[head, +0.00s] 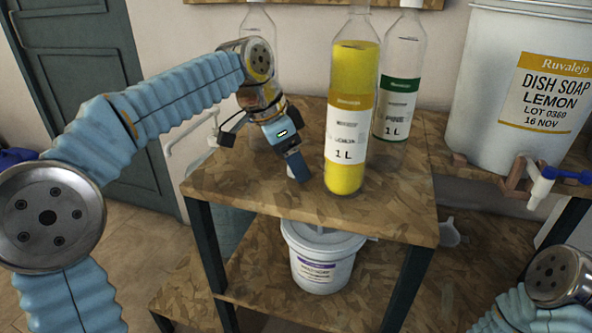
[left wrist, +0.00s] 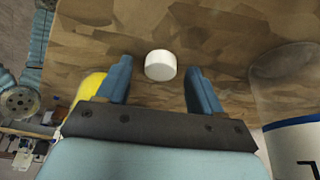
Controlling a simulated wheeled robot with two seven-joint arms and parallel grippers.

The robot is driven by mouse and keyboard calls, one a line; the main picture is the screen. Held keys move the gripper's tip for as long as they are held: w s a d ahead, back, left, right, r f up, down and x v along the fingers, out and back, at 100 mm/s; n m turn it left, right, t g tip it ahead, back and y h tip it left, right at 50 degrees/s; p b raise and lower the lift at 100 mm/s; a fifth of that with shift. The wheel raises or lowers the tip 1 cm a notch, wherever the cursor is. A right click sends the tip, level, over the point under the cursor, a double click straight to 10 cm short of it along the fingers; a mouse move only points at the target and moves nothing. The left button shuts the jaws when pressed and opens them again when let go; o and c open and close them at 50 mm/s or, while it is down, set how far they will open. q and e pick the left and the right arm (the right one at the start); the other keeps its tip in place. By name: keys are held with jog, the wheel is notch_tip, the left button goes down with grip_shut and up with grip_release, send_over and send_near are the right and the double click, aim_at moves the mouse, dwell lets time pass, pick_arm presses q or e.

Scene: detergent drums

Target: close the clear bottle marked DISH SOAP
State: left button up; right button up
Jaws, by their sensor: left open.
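A clear bottle filled with yellow liquid (head: 355,75) stands upright on the wooden stand. Its label shows "1 L" and small text that looks like LEMON; I cannot read DISH SOAP on it. The head view cuts off its top, so its mouth is hidden. A white cap (left wrist: 161,65) lies on the stand's top and shows partly behind my fingers in the head view (head: 291,172). My left gripper (head: 297,168) points down at the cap, left of the yellow bottle. In the left wrist view its open fingers (left wrist: 160,82) sit either side of the cap, apart from it.
A clear bottle with a green label (head: 397,100) and white cap stands behind. Another clear bottle (head: 257,22) is mostly hidden behind my left arm. A white drum (head: 480,80) marked DISH SOAP LEMON, with a tap (head: 541,188), stands right. A white tub (head: 322,262) sits below.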

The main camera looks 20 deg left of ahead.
pick_arm(q)
jog(key=shift+c, duration=0.2)
jog(key=c, duration=1.1)
jog(key=shift+o, duration=0.2)
notch_tip(320, 180, up, 10)
jog(key=p, duration=0.3)
pick_arm(e)
notch_tip(320, 180, up, 3)
jog(key=shift+a+r, duration=0.1)
jog(key=shift+o, duration=0.4)
